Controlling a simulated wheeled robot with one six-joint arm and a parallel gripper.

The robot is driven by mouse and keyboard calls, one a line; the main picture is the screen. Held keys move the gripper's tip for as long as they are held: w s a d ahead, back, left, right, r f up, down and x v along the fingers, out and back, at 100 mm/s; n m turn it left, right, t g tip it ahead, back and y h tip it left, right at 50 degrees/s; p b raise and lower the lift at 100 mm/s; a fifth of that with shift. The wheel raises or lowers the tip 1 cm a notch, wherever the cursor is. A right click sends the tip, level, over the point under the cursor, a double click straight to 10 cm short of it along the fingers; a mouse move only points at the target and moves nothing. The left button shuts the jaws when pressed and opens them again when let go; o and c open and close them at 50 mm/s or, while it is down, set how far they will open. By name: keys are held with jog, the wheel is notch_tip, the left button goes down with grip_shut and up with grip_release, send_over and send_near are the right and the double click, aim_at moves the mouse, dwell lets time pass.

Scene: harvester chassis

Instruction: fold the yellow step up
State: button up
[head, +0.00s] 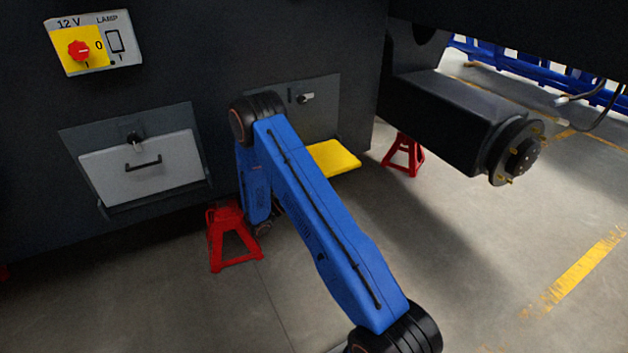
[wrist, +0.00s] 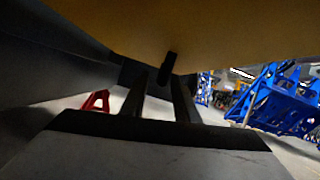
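The yellow step (head: 334,158) sticks out flat and low from the dark chassis side in the head view, partly hidden behind my blue arm. In the wrist view a broad yellow-brown surface, which looks like the step's underside (wrist: 215,30), fills the top. My gripper (wrist: 160,85) is below that surface, with its two dark fingers apart and nothing seen between them. A small dark part (wrist: 168,67) hangs at the step's edge, just beyond the fingers. Whether the fingers touch the step, I cannot tell. My gripper is hidden in the head view.
Red jack stands (head: 233,238) (head: 404,154) stand on the floor on both sides of the step. A grey panel with a small latch (head: 306,98) is above it. A black axle with a hub (head: 515,150) juts out at right. Open floor lies in front.

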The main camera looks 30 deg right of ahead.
jog(key=shift+x, duration=0.85)
grip_shut()
